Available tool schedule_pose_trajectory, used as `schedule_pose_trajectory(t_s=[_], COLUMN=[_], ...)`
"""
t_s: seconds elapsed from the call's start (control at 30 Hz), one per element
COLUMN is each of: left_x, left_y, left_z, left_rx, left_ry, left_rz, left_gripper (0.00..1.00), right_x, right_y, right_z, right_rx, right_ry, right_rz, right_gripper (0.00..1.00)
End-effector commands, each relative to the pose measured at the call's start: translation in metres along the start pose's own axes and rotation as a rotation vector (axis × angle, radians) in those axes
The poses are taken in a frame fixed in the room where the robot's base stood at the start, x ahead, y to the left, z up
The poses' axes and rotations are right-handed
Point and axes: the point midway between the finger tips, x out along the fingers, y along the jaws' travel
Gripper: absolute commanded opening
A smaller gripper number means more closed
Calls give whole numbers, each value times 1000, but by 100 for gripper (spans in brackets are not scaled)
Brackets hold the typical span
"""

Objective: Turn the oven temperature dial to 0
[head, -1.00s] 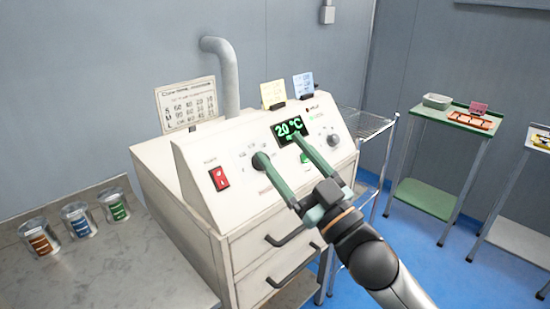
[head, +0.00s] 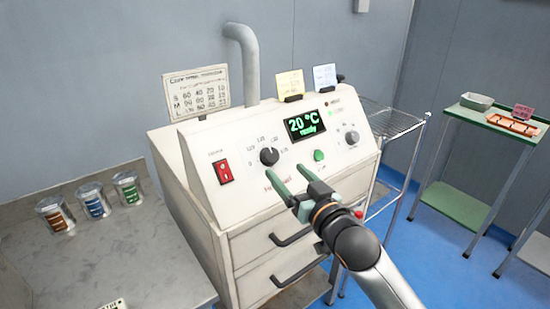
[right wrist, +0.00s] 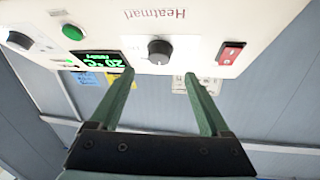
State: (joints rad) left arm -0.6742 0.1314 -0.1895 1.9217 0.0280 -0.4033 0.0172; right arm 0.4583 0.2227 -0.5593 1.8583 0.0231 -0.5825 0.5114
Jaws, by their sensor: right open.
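The oven (head: 240,195) is a cream box with a sloped control panel. A black dial (head: 269,156) with a printed scale sits on the panel between the red switch and the display; its exact setting is too small to read. The green display (head: 306,125) reads 20 °C with "ready" under it. My right gripper (head: 284,170) is open and empty, its green fingers pointing at the panel just below and right of this dial. In the right wrist view the dial (right wrist: 160,52) appears between the fingertips, apart from both. My left gripper is out of view.
A red switch (head: 223,172), a green button (head: 319,155) and a second, grey dial (head: 352,137) are on the panel. Drawers with black handles (head: 297,272) are below. Several spool jars (head: 92,201) stand on the left counter. A wire rack (head: 392,122) stands right.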

Motion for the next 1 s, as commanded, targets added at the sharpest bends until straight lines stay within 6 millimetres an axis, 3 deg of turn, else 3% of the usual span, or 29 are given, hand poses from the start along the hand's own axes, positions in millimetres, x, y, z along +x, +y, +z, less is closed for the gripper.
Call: schedule_pose_trajectory(t_s=[0.2,0.4,0.9,1.0], left_x=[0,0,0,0], left_y=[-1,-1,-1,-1], left_z=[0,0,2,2], left_rx=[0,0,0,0], left_ry=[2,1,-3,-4], left_rz=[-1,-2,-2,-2], left_gripper=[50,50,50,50], right_x=[37,60,72,72], right_y=[0,0,0,0], right_z=[-1,-1,0,0], right_rx=[-1,0,-1,-1], right_ry=[1,2,1,1], right_rz=[0,0,0,0], right_gripper=[81,81,81,70])
